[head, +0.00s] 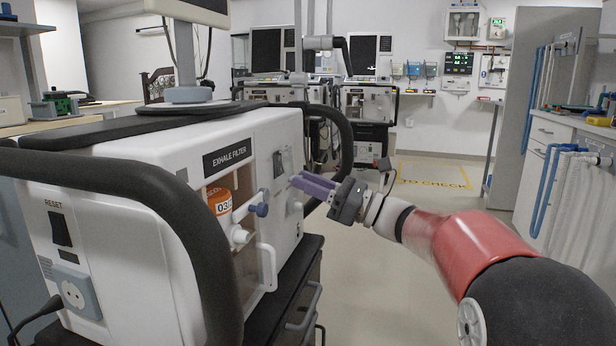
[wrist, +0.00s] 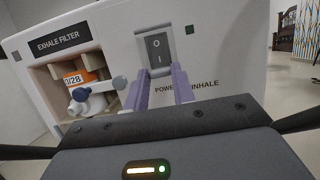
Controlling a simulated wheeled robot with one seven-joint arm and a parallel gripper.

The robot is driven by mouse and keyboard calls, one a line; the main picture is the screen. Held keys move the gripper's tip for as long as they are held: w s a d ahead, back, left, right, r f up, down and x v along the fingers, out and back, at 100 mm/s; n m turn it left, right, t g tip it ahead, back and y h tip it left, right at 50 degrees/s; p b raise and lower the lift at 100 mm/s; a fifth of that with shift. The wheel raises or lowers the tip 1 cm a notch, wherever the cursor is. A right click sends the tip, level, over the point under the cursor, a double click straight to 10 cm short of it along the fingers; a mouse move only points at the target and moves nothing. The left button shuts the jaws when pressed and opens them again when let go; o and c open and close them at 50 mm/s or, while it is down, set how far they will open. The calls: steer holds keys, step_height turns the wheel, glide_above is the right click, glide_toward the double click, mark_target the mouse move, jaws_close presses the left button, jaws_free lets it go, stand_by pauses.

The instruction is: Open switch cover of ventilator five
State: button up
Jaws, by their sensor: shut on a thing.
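The white ventilator (head: 130,160) stands close on the left in the head view. Its power switch (wrist: 156,47), black and marked I and O, sits behind a grey-framed clear cover (wrist: 141,52) on the front panel. The switch also shows in the head view (head: 283,160). My gripper (head: 304,183) reaches the panel from the right with its purple fingers. In the wrist view my gripper (wrist: 160,80) is shut on the lower part of the cover, one finger on each side. The cover looks down over the switch. No ventilator number is readable.
An exhale filter bay (wrist: 80,85) with an orange canister (head: 220,200) is left of the switch. A black bumper rail (head: 335,130) curves beside the panel. More ventilators (head: 365,103) stand behind. Open floor lies right, with a yellow-marked area (head: 435,176).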

step_height(320, 180, up, 10)
steer(key=d+g+h+p, duration=0.1)
steer(key=g+h+p, duration=0.5)
steer(key=h+p, duration=0.7)
steer(key=shift+s+d+h+p, duration=0.35)
steer(key=shift+d+h+p, duration=0.05)
steer(key=shift+h, duration=0.8)
steer(key=shift+r, duration=0.1)
steer(key=o, duration=1)
steer(key=shift+r, duration=0.1)
